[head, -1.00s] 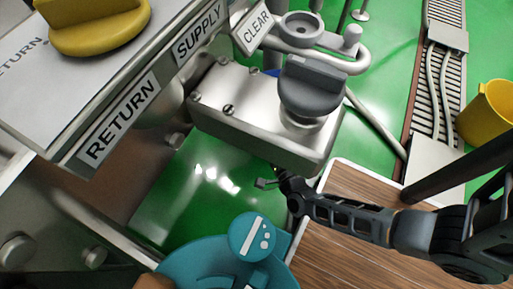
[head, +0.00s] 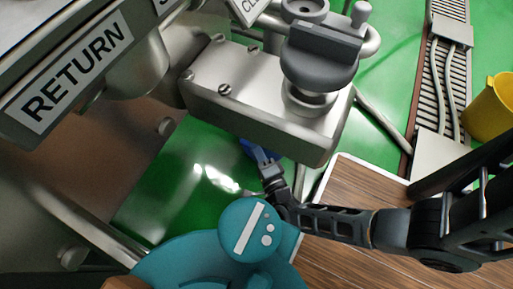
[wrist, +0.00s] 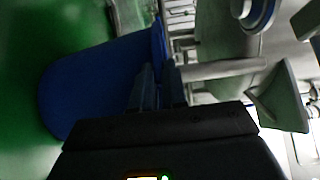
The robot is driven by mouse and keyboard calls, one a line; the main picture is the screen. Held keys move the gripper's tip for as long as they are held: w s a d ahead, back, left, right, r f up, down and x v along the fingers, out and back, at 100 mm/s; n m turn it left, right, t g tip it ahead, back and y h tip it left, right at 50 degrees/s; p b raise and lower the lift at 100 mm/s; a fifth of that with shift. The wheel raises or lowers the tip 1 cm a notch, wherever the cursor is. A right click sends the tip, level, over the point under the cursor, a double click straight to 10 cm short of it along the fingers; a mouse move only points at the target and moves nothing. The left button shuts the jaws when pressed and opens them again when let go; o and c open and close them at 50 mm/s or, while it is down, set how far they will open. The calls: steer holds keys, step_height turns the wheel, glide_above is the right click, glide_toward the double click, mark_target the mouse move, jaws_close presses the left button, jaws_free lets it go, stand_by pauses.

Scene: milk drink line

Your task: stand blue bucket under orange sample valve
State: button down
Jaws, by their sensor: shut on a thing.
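The blue bucket (wrist: 95,80) fills the left of the wrist view, lying sideways in that picture. My gripper (wrist: 156,85) is shut on its rim or wall at the right side. In the head view only a small piece of the blue bucket (head: 246,149) shows, just beside my gripper (head: 264,160); the rest is hidden behind the steel valve block. I see no orange sample valve in these frames. The valve knob in the head view (head: 320,60) is dark grey.
A steel block (head: 235,95) stands close above my gripper. A wood-topped surface (head: 345,190) lies to the right, a teal object (head: 190,262) at the bottom. A yellow bucket (head: 490,108) stands at the far right. Green floor shows beyond.

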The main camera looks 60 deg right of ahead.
steer(key=shift+f, duration=0.1)
steer(key=c, duration=1.2)
jaws_free()
steer(key=shift+o, duration=0.2)
steer(key=p+v, duration=0.1)
steer(key=v, duration=1.1)
steer(key=shift+p, duration=0.4)
